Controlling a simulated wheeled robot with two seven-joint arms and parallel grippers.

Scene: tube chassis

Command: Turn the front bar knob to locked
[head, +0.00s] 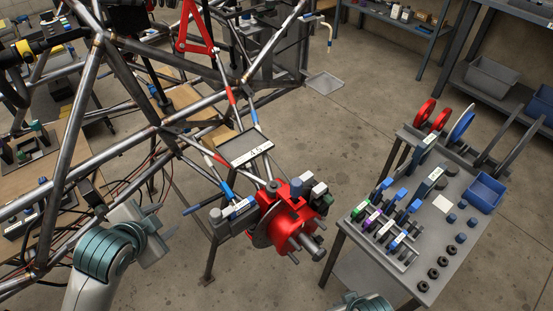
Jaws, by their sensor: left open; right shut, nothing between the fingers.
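A red hub assembly (285,215) with a disc and projecting studs sits at the front corner of the tube chassis (100,110). A dark blue knob-like part (298,187) stands on top of it, beside small white-labelled blocks. I cannot tell which part is the front bar knob or how it is turned; the labels are too small to read. My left gripper (162,222) is open and empty. It is left of the hub, apart from it, near the lower chassis tubes. Only a piece of my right arm shows at the bottom edge; its gripper is out of view.
A grey parts table (455,215) with coloured pieces, black knobs and a blue bin (485,192) stands at the right. A small labelled tray (244,147) is behind the hub. Red and blue suspension links run up from the hub.

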